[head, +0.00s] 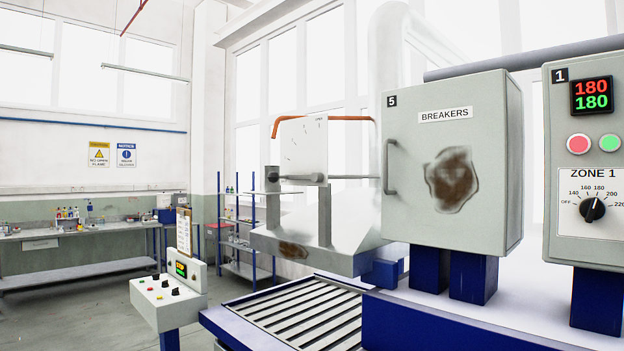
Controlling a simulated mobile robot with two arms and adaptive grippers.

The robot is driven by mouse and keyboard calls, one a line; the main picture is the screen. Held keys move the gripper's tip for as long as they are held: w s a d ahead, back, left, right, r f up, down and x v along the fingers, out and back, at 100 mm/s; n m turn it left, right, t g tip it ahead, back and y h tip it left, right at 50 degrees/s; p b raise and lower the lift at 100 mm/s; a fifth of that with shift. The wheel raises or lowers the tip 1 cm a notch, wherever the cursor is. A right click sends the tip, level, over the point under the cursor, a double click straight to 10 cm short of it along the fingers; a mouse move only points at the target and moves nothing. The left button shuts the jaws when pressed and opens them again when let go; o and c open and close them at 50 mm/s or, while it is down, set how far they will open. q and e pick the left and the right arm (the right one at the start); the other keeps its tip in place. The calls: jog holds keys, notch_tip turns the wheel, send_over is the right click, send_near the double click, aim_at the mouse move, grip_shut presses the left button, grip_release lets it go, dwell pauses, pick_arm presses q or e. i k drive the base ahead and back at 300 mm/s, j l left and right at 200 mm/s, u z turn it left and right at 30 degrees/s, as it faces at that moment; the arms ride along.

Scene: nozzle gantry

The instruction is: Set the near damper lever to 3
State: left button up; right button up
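A white upright plate (301,146) stands in the middle of the head view, behind the slatted bed. A grey horizontal bar (300,178) with a rounded end crosses its lower part and looks like a damper lever. Small dark marks on the plate are too small to read, so I cannot tell the lever's setting. I cannot tell whether another lever is hidden behind the breaker cabinet. Neither of my grippers is in view.
A grey BREAKERS cabinet (412,210) stands at centre right, with the ZONE 1 panel (588,232) beside it. A slatted bed (295,312) runs below. A small control console (168,303) stands at front left. Open floor (75,315) lies farther left.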

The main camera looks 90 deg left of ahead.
aim_at(273, 177)
jog(key=u, duration=2.55)
